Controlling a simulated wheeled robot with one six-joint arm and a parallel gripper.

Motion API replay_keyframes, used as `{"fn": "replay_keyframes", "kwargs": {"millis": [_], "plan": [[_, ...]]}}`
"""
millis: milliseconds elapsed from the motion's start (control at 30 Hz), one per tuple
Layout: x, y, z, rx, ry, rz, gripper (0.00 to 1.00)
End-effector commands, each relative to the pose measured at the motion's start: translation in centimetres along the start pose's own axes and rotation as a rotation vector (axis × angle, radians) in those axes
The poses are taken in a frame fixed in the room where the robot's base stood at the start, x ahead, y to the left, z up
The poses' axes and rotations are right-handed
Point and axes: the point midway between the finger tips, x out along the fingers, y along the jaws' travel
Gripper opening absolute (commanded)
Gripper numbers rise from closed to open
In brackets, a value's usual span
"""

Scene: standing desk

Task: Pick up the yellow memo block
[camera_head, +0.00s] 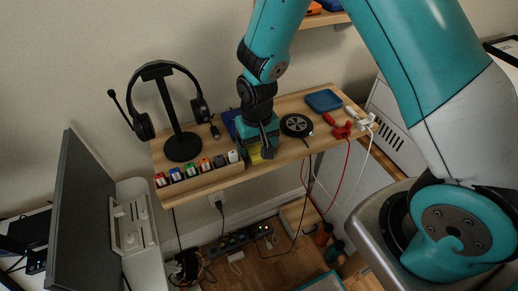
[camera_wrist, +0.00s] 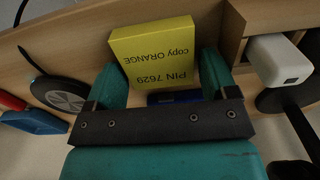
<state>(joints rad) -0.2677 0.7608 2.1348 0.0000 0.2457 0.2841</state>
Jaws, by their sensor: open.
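The yellow memo block (camera_wrist: 153,50) stands on the wooden desk shelf, with upside-down dark print reading "PIN 7629" and "copy ORANGE". In the head view only a small part of the memo block (camera_head: 255,156) shows beside my gripper (camera_head: 266,143). In the wrist view my gripper (camera_wrist: 162,80) is open, one teal finger on each side of the block's lower part. Most of the block extends past the fingertips, toward the top of the picture. I cannot tell whether either finger touches it.
A black round puck (camera_head: 297,125) lies right of my gripper, with a blue tray (camera_head: 324,100) beyond. A white block (camera_wrist: 279,60) stands close beside the memo block, in the wooden organizer (camera_head: 205,184). A headset stand (camera_head: 182,146) is at left. A dark blue item (camera_wrist: 175,98) shows between the fingers.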

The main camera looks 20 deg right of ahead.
Motion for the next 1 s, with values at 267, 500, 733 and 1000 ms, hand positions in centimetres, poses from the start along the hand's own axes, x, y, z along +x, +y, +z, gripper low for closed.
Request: {"fn": "replay_keyframes", "kwargs": {"millis": [267,500,733,1000], "plan": [[0.0,0.0,0.0,0.000,0.000,0.000,0.49],[-0.1,0.0,0.0,0.000,0.000,0.000,0.42],[-1.0,0.0,-0.1,0.000,0.002,-0.001,0.42],[-6.6,0.0,-0.1,0.000,0.008,-0.002,0.42]]}}
